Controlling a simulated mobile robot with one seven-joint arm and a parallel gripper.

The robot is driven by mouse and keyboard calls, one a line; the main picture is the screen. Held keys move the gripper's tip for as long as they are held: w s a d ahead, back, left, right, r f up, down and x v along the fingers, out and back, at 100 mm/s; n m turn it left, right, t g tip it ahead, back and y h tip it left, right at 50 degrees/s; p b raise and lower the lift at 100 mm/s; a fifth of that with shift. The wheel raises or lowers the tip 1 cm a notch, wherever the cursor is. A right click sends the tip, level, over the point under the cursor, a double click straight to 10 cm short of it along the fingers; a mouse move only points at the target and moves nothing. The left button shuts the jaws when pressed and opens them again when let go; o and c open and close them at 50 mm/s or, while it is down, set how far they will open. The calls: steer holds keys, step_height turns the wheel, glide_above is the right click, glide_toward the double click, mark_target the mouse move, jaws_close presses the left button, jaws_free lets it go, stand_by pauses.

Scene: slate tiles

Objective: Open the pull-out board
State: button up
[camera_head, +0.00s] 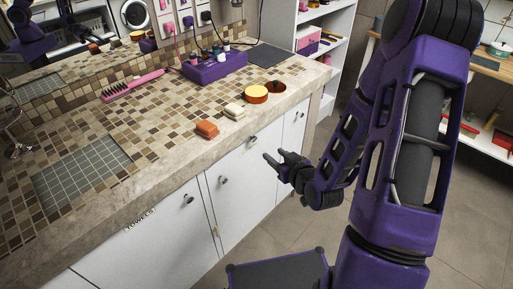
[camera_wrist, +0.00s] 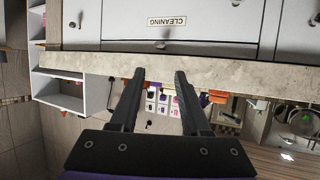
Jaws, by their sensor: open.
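My gripper (camera_head: 276,157) is open and empty, held in front of the white cabinet fronts below the counter edge. In the wrist view its two fingers (camera_wrist: 160,76) are spread and point toward the counter, with nothing between them. That view is upside down. It shows a thin white strip with a small dark knob (camera_wrist: 161,44) under the counter edge, beside the panel labelled CLEANING (camera_wrist: 167,21). This strip looks like the front of the pull-out board (camera_wrist: 110,47) and looks flush with the cabinet. The fingers appear apart from the knob.
The tiled counter (camera_head: 95,130) holds an orange soap (camera_head: 207,130), a pale soap (camera_head: 234,111), a round orange-topped tin (camera_head: 256,94), a pink brush (camera_head: 132,85) and a purple box (camera_head: 214,66). White shelves (camera_head: 330,45) stand behind. The floor before the cabinets is clear.

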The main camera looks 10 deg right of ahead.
mark_target(255, 139)
steer(key=x, duration=1.5)
jaws_close()
steer(key=shift+d, duration=0.15)
stand_by(0.8)
